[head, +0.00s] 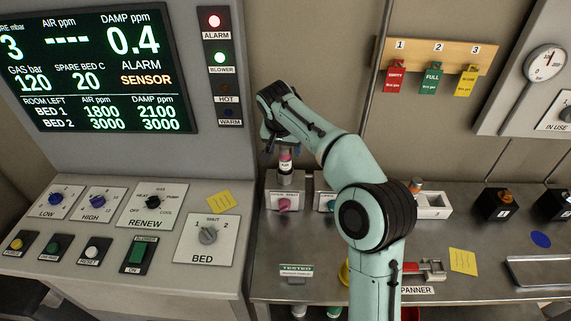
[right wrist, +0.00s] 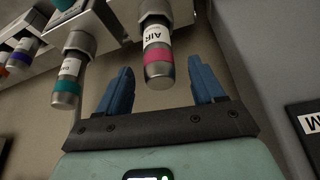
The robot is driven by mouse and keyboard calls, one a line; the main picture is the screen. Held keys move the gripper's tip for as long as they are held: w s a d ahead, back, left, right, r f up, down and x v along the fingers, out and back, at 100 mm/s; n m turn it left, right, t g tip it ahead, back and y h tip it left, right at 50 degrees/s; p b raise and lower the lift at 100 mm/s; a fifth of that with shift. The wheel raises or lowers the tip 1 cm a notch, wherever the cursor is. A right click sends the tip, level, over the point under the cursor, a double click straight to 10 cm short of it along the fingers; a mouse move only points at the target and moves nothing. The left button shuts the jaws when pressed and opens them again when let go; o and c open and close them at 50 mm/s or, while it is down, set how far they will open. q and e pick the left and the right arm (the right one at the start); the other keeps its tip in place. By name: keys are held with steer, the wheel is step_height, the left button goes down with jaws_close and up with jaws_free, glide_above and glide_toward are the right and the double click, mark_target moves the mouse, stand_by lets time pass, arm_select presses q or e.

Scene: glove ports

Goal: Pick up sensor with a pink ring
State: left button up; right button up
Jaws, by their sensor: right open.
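The sensor with a pink ring (head: 286,165) stands upright in a metal socket at the back left of the bench in the head view, above a panel with a pink knob. It is a grey cylinder with a white AIR label, clear in the right wrist view (right wrist: 158,60). My right gripper (right wrist: 160,72) is open, its two blue fingers on either side of the sensor with a visible gap at each side. In the head view the right gripper is just above the sensor, partly hidden by its own wrist. My left gripper is not in view.
My right arm hides part of the bench. A control console (head: 120,225) stands left. Red, green and yellow tags (head: 432,78) hang on the back wall.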

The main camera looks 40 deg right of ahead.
mark_target(285, 163)
steer(key=x, duration=0.5)
steer(key=shift+f, duration=0.35)
steer(key=shift+c, duration=0.4)
steer(key=c, duration=1.1)
